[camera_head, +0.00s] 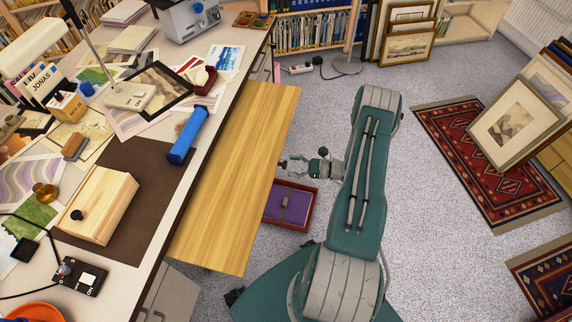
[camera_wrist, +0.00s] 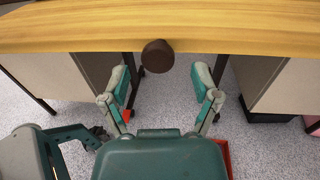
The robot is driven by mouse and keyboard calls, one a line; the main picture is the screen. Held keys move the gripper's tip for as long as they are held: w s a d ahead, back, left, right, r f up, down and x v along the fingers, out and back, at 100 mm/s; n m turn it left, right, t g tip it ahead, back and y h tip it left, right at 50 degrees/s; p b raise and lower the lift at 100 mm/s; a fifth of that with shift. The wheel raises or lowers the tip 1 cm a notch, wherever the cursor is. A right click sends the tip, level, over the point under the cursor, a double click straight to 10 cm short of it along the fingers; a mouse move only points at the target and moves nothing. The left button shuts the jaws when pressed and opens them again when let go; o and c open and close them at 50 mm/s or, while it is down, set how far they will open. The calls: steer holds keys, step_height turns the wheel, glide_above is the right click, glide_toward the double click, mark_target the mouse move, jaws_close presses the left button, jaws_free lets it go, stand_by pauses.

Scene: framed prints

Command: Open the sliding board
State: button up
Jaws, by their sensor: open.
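The sliding board (camera_head: 236,165) is a long light-wood panel jutting out along the near side of the desk. It also spans the top of the wrist view (camera_wrist: 80,27). A round dark brown knob (camera_wrist: 158,55) is on its front edge. My gripper (camera_head: 295,163) is beside the board's outer edge in the head view. In the wrist view my gripper (camera_wrist: 163,69) is open, with one finger to each side of the knob. The knob sits between or just beyond the fingertips; I see no contact.
A purple-lined red tray (camera_head: 309,207) lies low beneath my gripper. The desk (camera_head: 226,92) holds papers, a blue roll (camera_head: 187,135) and a wooden box (camera_head: 98,205). Rugs (camera_head: 470,150) and framed prints (camera_head: 515,122) stand to the right. Grey carpet between is clear.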

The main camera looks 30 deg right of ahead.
steer(key=v, duration=0.9)
steer(key=shift+d, duration=0.25)
steer(key=shift+f, duration=0.1)
steer(key=w+a+r+n+g+h, duration=0.2)
steer(key=a+r+n+g, duration=0.45)
steer(key=r, duration=0.65)
steer(key=w+a+r+n+g+h, duration=0.2)
steer(key=a+r+n+g, duration=0.45)
steer(key=r, duration=0.65)
steer(key=s+a+r+n+t+h, duration=0.6)
steer(key=s+a+r+n+h, duration=0.3)
steer(key=s+a+r+n, duration=0.4)
step_height(320, 180, up, 3)
steer(key=shift+s+r+t+h, duration=0.1)
steer(key=shift+s+t+h, duration=0.25)
steer(key=shift+s, duration=0.65)
